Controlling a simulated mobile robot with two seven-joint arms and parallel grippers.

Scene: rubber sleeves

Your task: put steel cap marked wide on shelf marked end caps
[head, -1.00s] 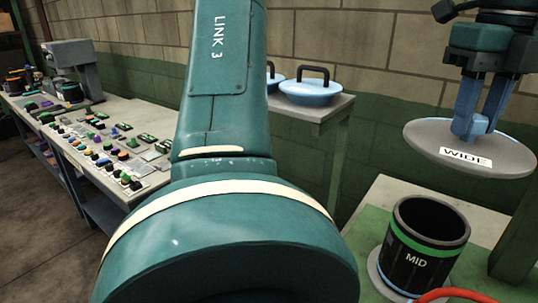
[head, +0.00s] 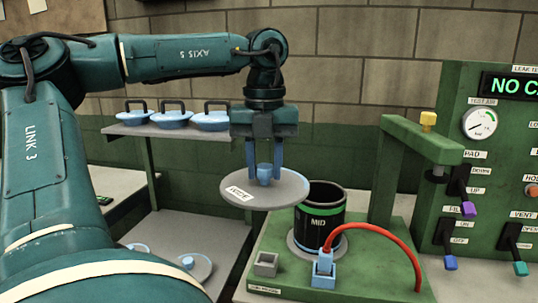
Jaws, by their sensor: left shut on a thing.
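The steel cap marked WIDE (head: 284,191) is a flat grey disc with a blue knob. My left gripper (head: 264,175) is shut on the knob from above and holds the cap in the air, roughly level. In the picture the cap is just left of the black sleeve marked MID (head: 320,226). To the left is a stand with an upper shelf (head: 160,131) and a lower grey shelf (head: 215,233). Two similar knobbed discs (head: 196,266) lie on the lower shelf. No end caps label is readable. My right gripper is out of view.
Several blue lids with black handles (head: 172,118) stand on the upper shelf. The green test bench (head: 385,275) carries the MID sleeve, a red hose (head: 405,250), a clamp arm (head: 420,140) and a panel with a gauge (head: 480,123). The right part of the lower shelf is clear.

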